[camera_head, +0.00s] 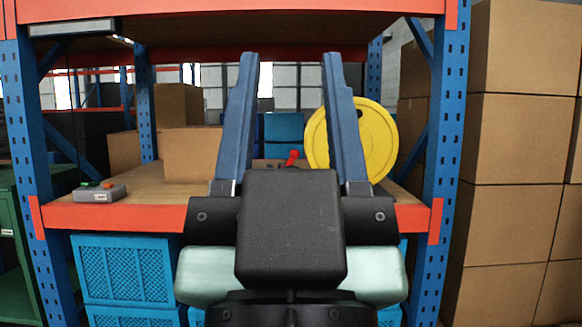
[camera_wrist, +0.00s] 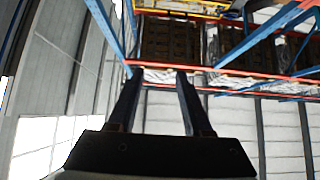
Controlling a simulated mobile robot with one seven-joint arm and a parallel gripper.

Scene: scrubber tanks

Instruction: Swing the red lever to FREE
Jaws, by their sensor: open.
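The red lever (camera_head: 292,157) shows small on the wooden shelf in the head view, seen between my gripper's fingers. Its base is mostly hidden behind my gripper's body, and no FREE marking can be read. My gripper (camera_head: 290,56) is open and empty, with its two blue fingers pointing up in front of the shelf. It is apart from the lever and nearer to the camera. In the wrist view my gripper (camera_wrist: 157,75) is also open, with nothing between the fingers, and the lever is not seen there.
A yellow disc (camera_head: 378,140) stands on the shelf at right. A cardboard box (camera_head: 190,155) and a grey control box (camera_head: 100,193) are at left. Blue rack posts (camera_head: 446,130) and an orange front beam (camera_head: 120,217) frame the shelf. Blue crates (camera_head: 122,272) sit below.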

